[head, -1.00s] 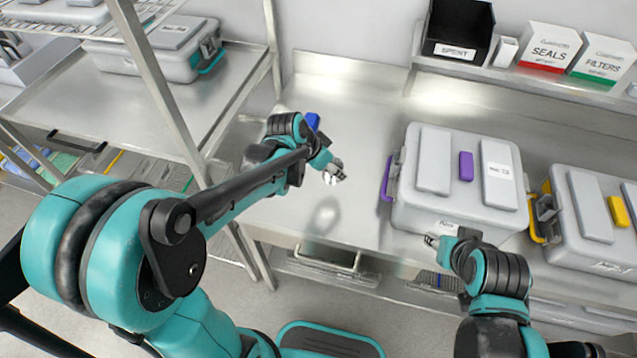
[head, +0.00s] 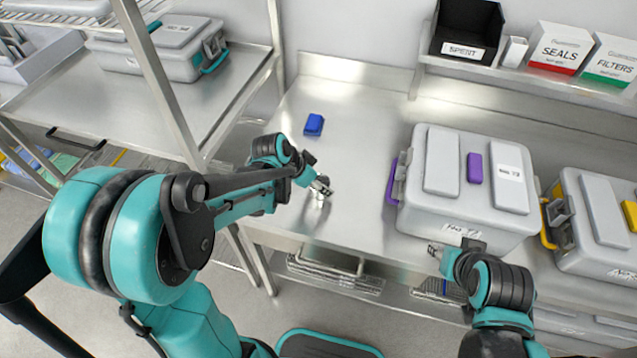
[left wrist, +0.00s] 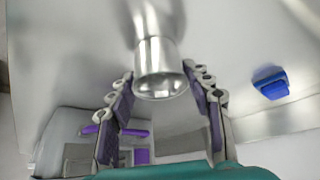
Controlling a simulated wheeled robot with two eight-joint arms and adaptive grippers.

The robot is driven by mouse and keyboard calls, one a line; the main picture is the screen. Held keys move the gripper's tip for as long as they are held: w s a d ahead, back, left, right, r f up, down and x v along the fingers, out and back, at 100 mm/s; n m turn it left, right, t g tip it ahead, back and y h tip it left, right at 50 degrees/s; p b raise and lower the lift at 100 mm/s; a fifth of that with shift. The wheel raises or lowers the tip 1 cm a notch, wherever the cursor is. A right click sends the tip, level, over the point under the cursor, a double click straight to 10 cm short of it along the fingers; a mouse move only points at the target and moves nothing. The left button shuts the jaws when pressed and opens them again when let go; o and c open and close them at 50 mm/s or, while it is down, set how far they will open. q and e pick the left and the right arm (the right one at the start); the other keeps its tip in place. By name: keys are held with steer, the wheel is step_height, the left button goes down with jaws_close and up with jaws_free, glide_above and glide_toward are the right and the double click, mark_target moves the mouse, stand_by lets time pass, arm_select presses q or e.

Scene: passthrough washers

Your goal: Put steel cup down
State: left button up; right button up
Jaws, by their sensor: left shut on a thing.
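The steel cup (head: 320,203) is a small shiny metal cylinder over the front left part of the steel bench. In the left wrist view the cup (left wrist: 160,70) is between the two purple-padded fingers, its rim facing the camera. My left gripper (head: 321,187) is shut on it. The cup looks low, close to the bench top; I cannot tell whether its base touches it. The fingers hide part of the cup in the head view. My right gripper (head: 436,250) is in front of the grey case with the purple latch; its jaw gap is too small to read.
A blue block (head: 313,124) lies on the steel bench (head: 357,150) behind my left gripper. The purple-latched grey case (head: 441,205) stands to the right, another case (head: 590,235) beyond it. A black SPENT bin (head: 467,30) is on the back shelf. The bench between cup and case is clear.

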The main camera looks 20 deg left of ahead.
arm_select(q)
steer(key=o, duration=1.2)
steer(key=shift+f, duration=0.1)
steer(key=shift+c, duration=0.2)
steer(key=shift+r+p, duration=0.3)
steer(key=p+v, duration=0.4)
steer(key=v, duration=0.7)
steer(key=s+r+n+t+y, duration=0.1)
steer(key=s+n, duration=0.2)
steer(key=s, duration=0.3)
steer(key=s+r+n+t+y, duration=0.1)
steer(key=s+r+n+y, duration=0.1)
steer(key=s+n, duration=0.2)
steer(key=shift+s+r+y, duration=0.3)
steer(key=shift+s, duration=0.95)
steer(key=shift+f, duration=0.15)
